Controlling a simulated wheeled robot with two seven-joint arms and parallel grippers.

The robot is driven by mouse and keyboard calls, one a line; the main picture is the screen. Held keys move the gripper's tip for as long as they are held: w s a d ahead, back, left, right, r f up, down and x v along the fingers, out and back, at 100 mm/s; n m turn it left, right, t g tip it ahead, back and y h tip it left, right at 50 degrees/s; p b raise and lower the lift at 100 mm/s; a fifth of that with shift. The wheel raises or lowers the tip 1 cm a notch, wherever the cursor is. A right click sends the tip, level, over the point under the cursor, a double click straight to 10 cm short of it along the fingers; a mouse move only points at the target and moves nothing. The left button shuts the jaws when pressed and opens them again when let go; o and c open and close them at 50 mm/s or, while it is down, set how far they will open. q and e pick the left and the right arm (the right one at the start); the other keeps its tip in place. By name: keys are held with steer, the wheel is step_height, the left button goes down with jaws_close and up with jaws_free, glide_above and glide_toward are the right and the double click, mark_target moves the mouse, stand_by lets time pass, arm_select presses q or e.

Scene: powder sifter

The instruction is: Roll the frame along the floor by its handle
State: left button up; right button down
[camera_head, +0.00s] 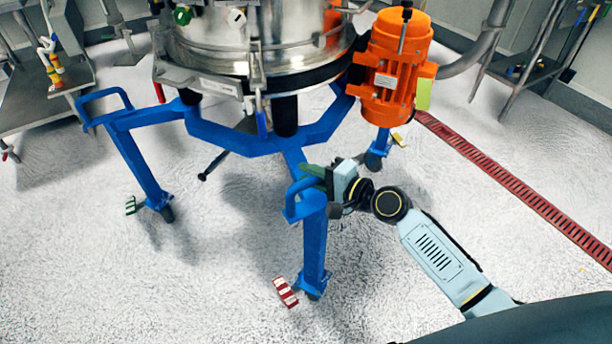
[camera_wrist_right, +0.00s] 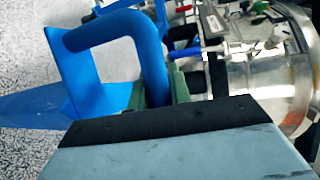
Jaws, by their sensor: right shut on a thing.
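The blue frame (camera_head: 232,137) stands on castered legs on the pale floor and carries the steel sifter drum (camera_head: 257,40). One blue handle (camera_head: 290,200) tops the near leg, and another handle (camera_head: 100,100) is at the left leg. My right gripper (camera_head: 318,178) is at the near leg's handle, shut on it; the exact contact is partly hidden. In the right wrist view the handle (camera_wrist_right: 152,45) loops up just beyond the dark edge of the gripper body, with green finger parts beside it. My left gripper is in neither view.
An orange motor (camera_head: 395,70) hangs at the drum's right side. A red floor grate (camera_head: 520,190) runs along the right. A steel table (camera_head: 45,95) stands at left. The front left floor is clear.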

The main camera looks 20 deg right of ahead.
steer(key=shift+w+r, duration=0.15)
steer(key=shift+r, duration=0.1)
steer(key=c, duration=1.3)
jaws_free()
steer(key=shift+w+f, duration=0.1)
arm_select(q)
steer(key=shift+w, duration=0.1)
arm_select(e)
steer(key=shift+s+d, duration=0.1)
steer(key=shift+s, duration=0.15)
steer(key=v, duration=1.3)
